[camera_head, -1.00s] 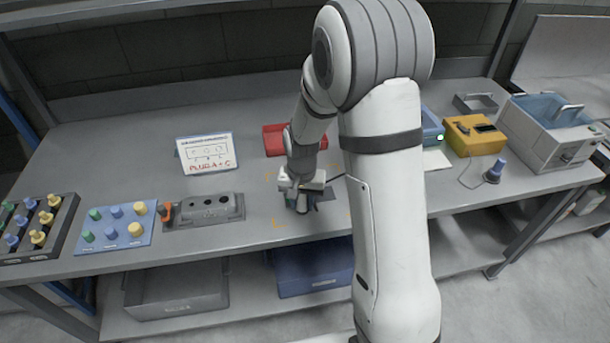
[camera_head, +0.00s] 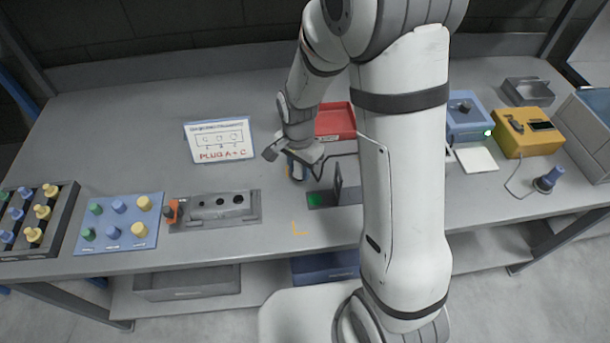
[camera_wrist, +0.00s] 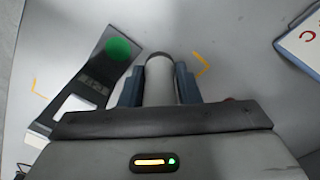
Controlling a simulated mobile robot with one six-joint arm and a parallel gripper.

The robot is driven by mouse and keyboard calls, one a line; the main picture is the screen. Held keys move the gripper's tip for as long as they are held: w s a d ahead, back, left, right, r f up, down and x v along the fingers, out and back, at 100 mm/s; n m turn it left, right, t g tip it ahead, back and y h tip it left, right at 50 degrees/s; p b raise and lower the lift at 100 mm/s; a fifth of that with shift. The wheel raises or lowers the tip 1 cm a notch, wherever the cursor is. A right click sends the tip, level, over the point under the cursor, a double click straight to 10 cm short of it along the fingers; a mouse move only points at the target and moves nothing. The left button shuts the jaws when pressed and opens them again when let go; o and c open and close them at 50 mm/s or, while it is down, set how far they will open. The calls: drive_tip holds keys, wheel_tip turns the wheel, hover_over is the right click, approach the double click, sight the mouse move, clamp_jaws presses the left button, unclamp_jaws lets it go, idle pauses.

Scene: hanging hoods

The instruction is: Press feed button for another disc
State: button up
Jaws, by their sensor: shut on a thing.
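My gripper (camera_head: 297,172) points down over the middle of the bench, just left of and behind a dark plate (camera_head: 328,200). In the wrist view its blue fingers (camera_wrist: 160,82) are shut on a pale grey cylinder (camera_wrist: 160,78). The plate carries a round green spot (camera_head: 314,199), which also shows in the wrist view (camera_wrist: 118,48), apart from the fingers. I cannot tell whether this spot is the feed button. A thin upright panel stands on the plate. My arm hides the plate's right end in the head view. No loose disc is discernible.
A red tray (camera_head: 335,120) lies behind my gripper. A grey socket block (camera_head: 215,208) and a sign (camera_head: 219,141) are to the left. A blue box (camera_head: 466,118) with a green light and a yellow box (camera_head: 524,131) stand right. Yellow corner marks (camera_head: 300,229) lie on the bench.

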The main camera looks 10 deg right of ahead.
sight(300, 179)
drive_tip(key=shift+f, duration=2.15)
drive_tip(key=shift+f, duration=0.25)
drive_tip(key=o, duration=0.8)
drive_tip(key=shift+r, duration=0.1)
wheel_tip(300, 179, up, 12)
drive_tip(key=shift+r, duration=0.1)
drive_tip(key=s+d+r+n+t, duration=0.1)
drive_tip(key=s+d+r+n, duration=0.3)
drive_tip(key=s+r, duration=0.2)
drive_tip(key=s+d+r+n+t, duration=0.2)
drive_tip(key=s+d+r+n, duration=0.3)
drive_tip(key=s, duration=0.4)
drive_tip(key=shift+s+d+r, duration=0.25)
drive_tip(key=shift+s+r, duration=0.1)
drive_tip(key=shift+r, duration=0.4)
